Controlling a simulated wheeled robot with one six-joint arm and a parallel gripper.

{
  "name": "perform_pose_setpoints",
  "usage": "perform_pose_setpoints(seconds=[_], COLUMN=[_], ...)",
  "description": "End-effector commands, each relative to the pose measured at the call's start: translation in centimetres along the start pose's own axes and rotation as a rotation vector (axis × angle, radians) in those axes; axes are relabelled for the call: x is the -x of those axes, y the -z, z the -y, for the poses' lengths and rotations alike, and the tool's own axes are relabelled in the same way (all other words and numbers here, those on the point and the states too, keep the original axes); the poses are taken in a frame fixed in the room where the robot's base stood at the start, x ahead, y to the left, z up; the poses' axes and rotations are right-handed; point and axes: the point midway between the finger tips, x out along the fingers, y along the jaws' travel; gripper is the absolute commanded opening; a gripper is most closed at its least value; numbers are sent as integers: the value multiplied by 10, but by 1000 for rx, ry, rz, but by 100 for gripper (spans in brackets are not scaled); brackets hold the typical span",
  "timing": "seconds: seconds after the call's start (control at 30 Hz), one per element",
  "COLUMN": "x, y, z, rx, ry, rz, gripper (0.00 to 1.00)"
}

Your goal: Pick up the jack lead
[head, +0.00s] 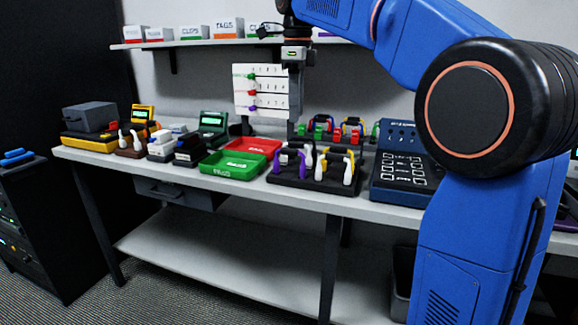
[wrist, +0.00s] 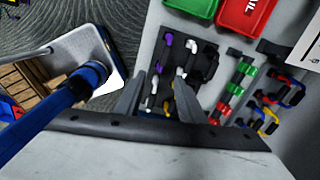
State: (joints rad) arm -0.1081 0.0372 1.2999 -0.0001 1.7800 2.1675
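Several short leads with coloured and white plugs lie in a dark holder (head: 325,184) at the front of the bench; I cannot tell which is the jack lead. In the wrist view the purple end (wrist: 163,47) and white plugs (wrist: 190,46) show beyond my fingertips. My gripper (wrist: 161,76) is open, its two grey fingers spread above the holder, with no lead seen held. The fingers hide part of the holder.
A green tray (head: 232,168) and a red tray (head: 252,147) lie left of the holder. A blue keypad device (head: 398,178) stands to its right. More coloured leads (head: 322,130) stand behind. A white board (head: 262,90) rises at the back, below a shelf.

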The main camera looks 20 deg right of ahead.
Motion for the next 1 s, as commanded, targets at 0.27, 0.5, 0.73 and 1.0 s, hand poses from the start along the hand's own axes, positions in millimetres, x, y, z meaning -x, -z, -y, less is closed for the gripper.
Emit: perform_pose_setpoints(seconds=[0.27, 0.5, 0.73, 1.0], x=[4, -33, -74, -109], y=[-14, -13, -13, -13], z=[14, 12, 12, 11], rx=[-139, -141, -140, -140], ry=[-20, -22, -21, -20], rz=[-16, -17, -17, -16], gripper=[36, 36, 36, 36])
